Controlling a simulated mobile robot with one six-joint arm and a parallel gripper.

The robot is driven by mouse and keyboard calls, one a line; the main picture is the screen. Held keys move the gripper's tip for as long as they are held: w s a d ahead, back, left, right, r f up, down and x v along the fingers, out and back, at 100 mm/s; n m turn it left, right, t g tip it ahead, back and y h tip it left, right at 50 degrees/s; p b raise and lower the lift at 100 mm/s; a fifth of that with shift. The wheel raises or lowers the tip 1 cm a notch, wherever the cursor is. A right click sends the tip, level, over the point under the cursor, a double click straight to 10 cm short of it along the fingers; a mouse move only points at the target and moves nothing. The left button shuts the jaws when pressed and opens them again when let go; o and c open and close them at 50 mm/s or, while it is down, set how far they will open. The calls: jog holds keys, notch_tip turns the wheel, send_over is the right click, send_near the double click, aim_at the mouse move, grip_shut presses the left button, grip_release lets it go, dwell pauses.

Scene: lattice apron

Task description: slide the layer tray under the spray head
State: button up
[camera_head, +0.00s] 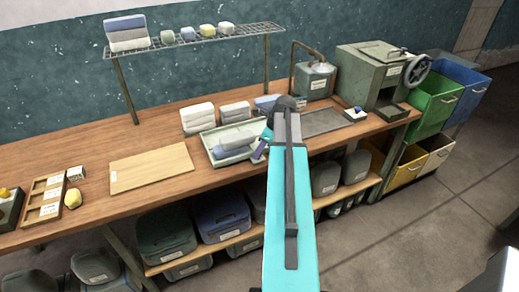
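A pale shallow tray (215,157) with layered pale folded pieces (236,138) lies on the wooden bench, left of my arm. I take it to be the layer tray. The spray head (323,68) hangs from a bent brass pipe at the back, right of my arm, above a grey-green box. A dark flat slab (322,121) lies on the bench in front of that box. My gripper (262,149) is at the tray's right end, mostly hidden by my turquoise arm. I cannot tell whether it touches the tray or is open or shut.
Stacked pale blocks (198,117) stand behind the tray, and a bare wooden board (151,167) lies to its left. A green machine with a handwheel (415,70) stands at the bench's right end.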

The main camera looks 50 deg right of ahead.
grip_shut()
jog(key=shift+d, duration=0.1)
dwell(0.3)
